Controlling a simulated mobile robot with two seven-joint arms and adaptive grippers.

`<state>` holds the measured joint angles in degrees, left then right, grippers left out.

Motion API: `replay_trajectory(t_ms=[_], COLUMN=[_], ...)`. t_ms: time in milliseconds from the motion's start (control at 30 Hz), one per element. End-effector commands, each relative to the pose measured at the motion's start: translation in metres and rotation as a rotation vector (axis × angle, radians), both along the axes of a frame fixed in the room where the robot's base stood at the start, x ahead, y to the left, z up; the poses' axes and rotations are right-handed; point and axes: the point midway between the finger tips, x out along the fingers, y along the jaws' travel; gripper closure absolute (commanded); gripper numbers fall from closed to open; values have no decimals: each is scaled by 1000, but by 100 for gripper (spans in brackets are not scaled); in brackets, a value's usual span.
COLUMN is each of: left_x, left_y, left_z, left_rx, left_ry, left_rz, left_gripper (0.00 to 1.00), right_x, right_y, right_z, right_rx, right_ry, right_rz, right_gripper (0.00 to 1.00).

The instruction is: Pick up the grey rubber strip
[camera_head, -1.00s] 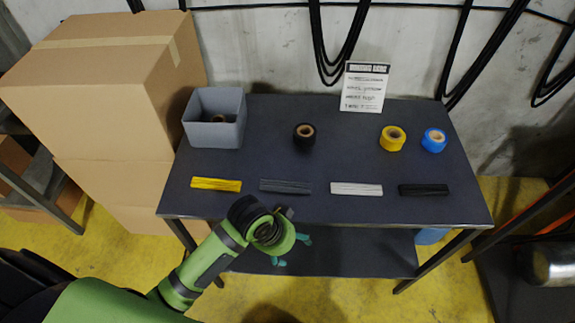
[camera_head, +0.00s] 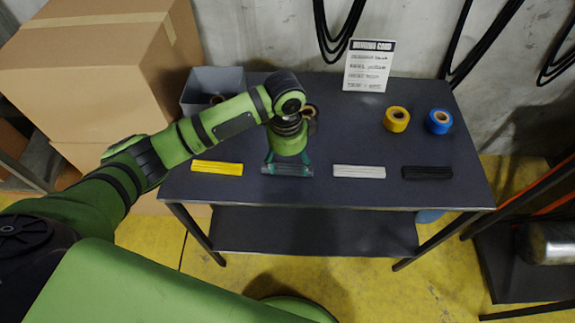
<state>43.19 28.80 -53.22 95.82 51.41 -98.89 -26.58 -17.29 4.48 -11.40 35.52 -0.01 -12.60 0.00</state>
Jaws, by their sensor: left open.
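The grey rubber strip (camera_head: 287,170) lies flat near the front edge of the dark table, between the yellow strip and the white strip. The gripper is open. I cannot tell whether the fingers touch the strip; part of the strip's back edge is hidden by the gripper. My right gripper is not in view.
On the table (camera_head: 310,197) lie a yellow strip (camera_head: 217,168), a white strip (camera_head: 359,172) and a black strip (camera_head: 427,173). Behind are yellow tape (camera_head: 396,119), blue tape (camera_head: 439,121), partly hidden black tape (camera_head: 311,112), a grey bin (camera_head: 197,90) and a card (camera_head: 369,66). Boxes (camera_head: 100,80) stand left.

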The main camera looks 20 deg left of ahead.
Motion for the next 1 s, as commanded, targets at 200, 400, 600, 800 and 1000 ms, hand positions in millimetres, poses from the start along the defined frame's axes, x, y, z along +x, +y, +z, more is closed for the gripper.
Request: replay_trajectory(t_ms=[200, 400, 600, 800, 1000], left_x=[12, 11, 12, 12, 12], left_y=[17, 17, 18, 18, 18], left_z=[8, -13, -43, -58, -58], left_rx=[42, 40, 41, 40, 40], left_ry=[19, 20, 18, 15, 14], left_rz=[-18, -18, -18, -19, -19], left_gripper=[26, 26, 26, 26, 34], right_x=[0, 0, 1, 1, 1], right_y=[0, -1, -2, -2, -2], right_z=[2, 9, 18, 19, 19], right_rx=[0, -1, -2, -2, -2], right_ry=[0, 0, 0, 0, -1], right_rz=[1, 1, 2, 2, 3], right_gripper=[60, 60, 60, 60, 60])
